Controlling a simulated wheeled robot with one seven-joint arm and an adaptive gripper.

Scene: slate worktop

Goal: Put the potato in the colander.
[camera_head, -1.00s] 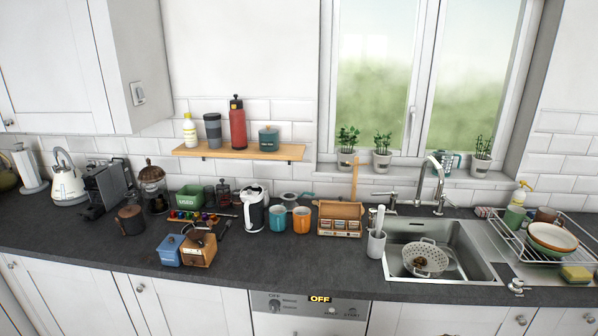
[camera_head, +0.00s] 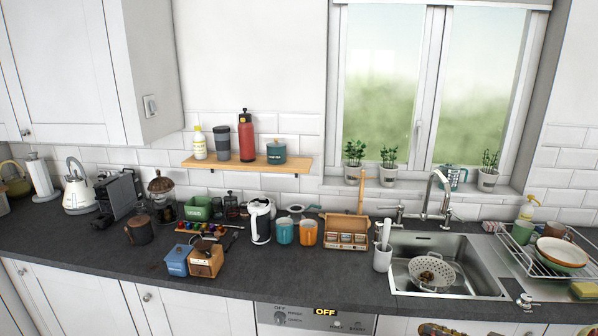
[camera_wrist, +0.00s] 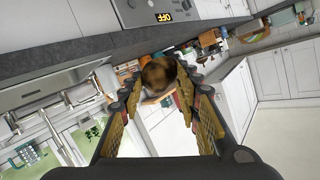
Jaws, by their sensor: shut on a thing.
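In the wrist view, a brown rounded potato (camera_wrist: 159,74) sits between the fingertips of my gripper (camera_wrist: 158,84), which is shut on it. The white perforated colander (camera_head: 447,272) stands in the sink in the head view, with a small brown thing inside that I cannot identify. Only a small part of what looks like my gripper shows at the bottom edge of the head view, below the sink front and well short of the colander. The potato is not clear in the head view.
The steel sink (camera_head: 480,284) has a tall faucet (camera_head: 432,196) behind it. A white utensil holder (camera_head: 382,258) stands just left of the sink. A dish rack (camera_head: 545,262) with bowls is at the right. The front strip of worktop (camera_head: 340,285) is clear.

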